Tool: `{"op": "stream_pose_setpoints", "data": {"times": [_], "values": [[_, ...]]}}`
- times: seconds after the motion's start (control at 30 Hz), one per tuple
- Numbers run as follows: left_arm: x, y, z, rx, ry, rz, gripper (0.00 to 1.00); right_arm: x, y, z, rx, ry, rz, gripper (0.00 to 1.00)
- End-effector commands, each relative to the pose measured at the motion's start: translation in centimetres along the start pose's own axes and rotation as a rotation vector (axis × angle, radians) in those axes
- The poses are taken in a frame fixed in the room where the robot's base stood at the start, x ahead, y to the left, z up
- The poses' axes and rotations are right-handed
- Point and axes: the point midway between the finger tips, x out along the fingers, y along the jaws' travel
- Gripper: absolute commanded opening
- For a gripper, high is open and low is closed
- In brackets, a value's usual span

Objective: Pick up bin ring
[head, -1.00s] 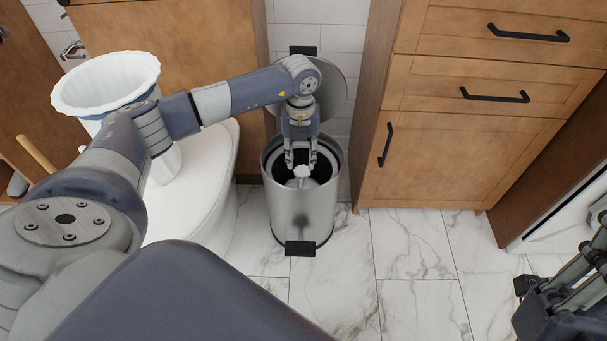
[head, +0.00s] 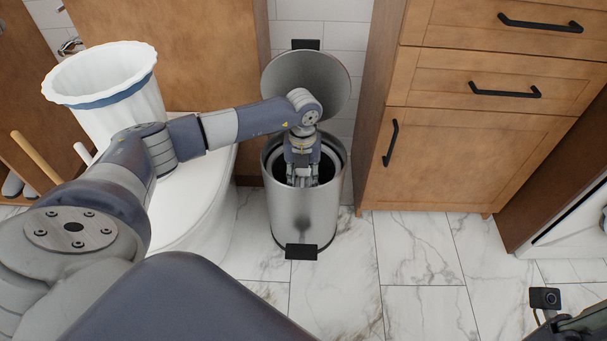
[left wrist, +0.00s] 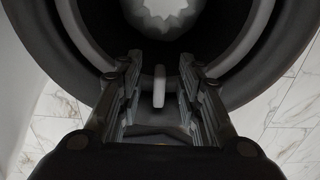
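The steel pedal bin (head: 297,225) stands on the floor with its round lid (head: 318,75) raised. The bin ring is inside its mouth; in the left wrist view it is a pale grey hoop (left wrist: 254,40) near the dark rim. My left gripper (head: 302,183) reaches down into the mouth. In the left wrist view my left gripper (left wrist: 158,80) is open, with a short pale upright piece (left wrist: 159,87) between its fingers and gaps on both sides. A white jagged-edged thing (left wrist: 165,12) lies deeper inside. Only part of my right gripper hardware shows at the bottom right; its fingertips are hidden.
A white fluted vessel with a blue band (head: 112,88) is by the white toilet (head: 200,205) on the left. A wooden cabinet (head: 460,155) with black handles stands close to the bin's right. Marble floor (head: 425,250) is clear in front.

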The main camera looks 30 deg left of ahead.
Motion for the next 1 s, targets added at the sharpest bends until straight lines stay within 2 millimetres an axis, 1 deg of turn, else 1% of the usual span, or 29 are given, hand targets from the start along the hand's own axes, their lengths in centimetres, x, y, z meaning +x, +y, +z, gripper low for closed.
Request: {"op": "stream_pose_setpoints", "data": {"times": [0.17,0.2,0.27,0.3,0.33,0.37,0.67,0.77,0.87,0.97,1.0], "values": [[0.0,0.0,0.1,0.000,-0.001,-0.001,0.33,0.1,0.0,0.0,0.000,0.001,-0.001,0.00],[0.0,0.0,0.1,0.000,-0.001,-0.001,0.31,0.1,0.0,0.0,0.000,0.001,0.000,0.00],[0.0,0.0,0.1,0.000,-0.002,-0.001,0.17,0.1,0.0,0.0,0.000,0.001,0.000,0.00],[0.0,0.0,0.1,0.000,-0.002,-0.001,0.08,0.1,0.0,0.0,0.000,0.001,0.000,0.00],[0.0,0.0,0.1,0.000,-0.002,-0.001,0.02,0.1,0.0,0.0,0.000,0.001,0.000,0.00],[0.0,0.0,0.1,0.000,-0.002,-0.001,0.00,0.1,0.0,0.0,0.000,0.001,0.000,0.00],[0.0,0.0,0.1,0.000,-0.002,-0.001,0.00,0.1,0.0,0.0,0.000,0.001,0.000,0.00],[-0.4,0.0,0.1,0.000,-0.003,-0.002,0.00,0.3,0.0,-0.1,0.000,0.001,0.000,0.00],[-1.6,0.0,0.2,0.000,-0.005,-0.003,0.00,0.9,0.0,-0.2,0.000,0.001,0.000,0.00],[-3.7,0.0,0.2,-0.001,-0.005,-0.002,0.00,1.8,0.0,-0.4,0.000,0.001,0.000,0.00],[-4.7,0.0,0.2,-0.001,-0.006,-0.003,0.00,2.3,0.0,-0.5,0.000,0.002,0.000,0.00]]}}
